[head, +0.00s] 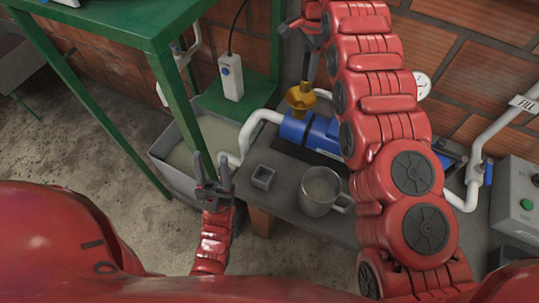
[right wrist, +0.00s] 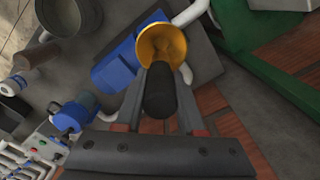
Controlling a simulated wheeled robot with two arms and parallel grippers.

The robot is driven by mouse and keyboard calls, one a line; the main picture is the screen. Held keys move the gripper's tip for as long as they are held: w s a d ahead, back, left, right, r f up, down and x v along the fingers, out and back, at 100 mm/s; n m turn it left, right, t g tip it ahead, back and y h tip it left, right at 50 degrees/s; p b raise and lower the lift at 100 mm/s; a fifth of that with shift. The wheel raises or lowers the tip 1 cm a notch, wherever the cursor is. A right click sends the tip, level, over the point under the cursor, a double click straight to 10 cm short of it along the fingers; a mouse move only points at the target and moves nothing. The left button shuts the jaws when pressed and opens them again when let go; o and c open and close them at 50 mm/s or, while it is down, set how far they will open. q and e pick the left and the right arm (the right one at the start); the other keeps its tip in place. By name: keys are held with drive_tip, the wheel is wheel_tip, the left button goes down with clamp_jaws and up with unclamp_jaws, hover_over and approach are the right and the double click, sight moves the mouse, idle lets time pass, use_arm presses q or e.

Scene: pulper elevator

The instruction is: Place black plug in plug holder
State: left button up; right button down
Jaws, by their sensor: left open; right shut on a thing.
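The black plug (right wrist: 160,88) shows in the right wrist view between the fingers of my right gripper (right wrist: 160,108), which is shut on it. The gold funnel (right wrist: 162,46) lies just beyond the plug's far end; I cannot tell whether they touch. In the head view my right gripper (head: 305,32) is at the top, above the gold funnel (head: 301,98), and the plug is not clear there. A small grey square open box (head: 263,176), possibly the plug holder, sits on the bench. My left gripper (head: 213,185) is open and empty, left of that box.
A blue pump (head: 312,131) with white pipes lies behind the box. A metal mug (head: 320,191) stands right of it on the grey bench. A water-filled tank (head: 181,155) and green frame (head: 112,27) are at left. A grey control box (head: 517,205) is at far right.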

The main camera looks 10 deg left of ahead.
drive_tip(key=shift+w+d+f+n, duration=0.1)
drive_tip(key=shift+d+f+n, duration=0.1)
drive_tip(key=shift+d+n, duration=0.25)
drive_tip(key=shift+w+d+f+n+b, duration=0.1)
drive_tip(key=shift+w+d+n+b, duration=0.1)
drive_tip(key=shift+d+n+b, duration=0.45)
drive_tip(key=shift+d, duration=0.25)
drive_tip(key=shift+d, duration=0.15)
drive_tip(key=shift+d+f+n, duration=0.1)
drive_tip(key=shift+n, duration=0.2)
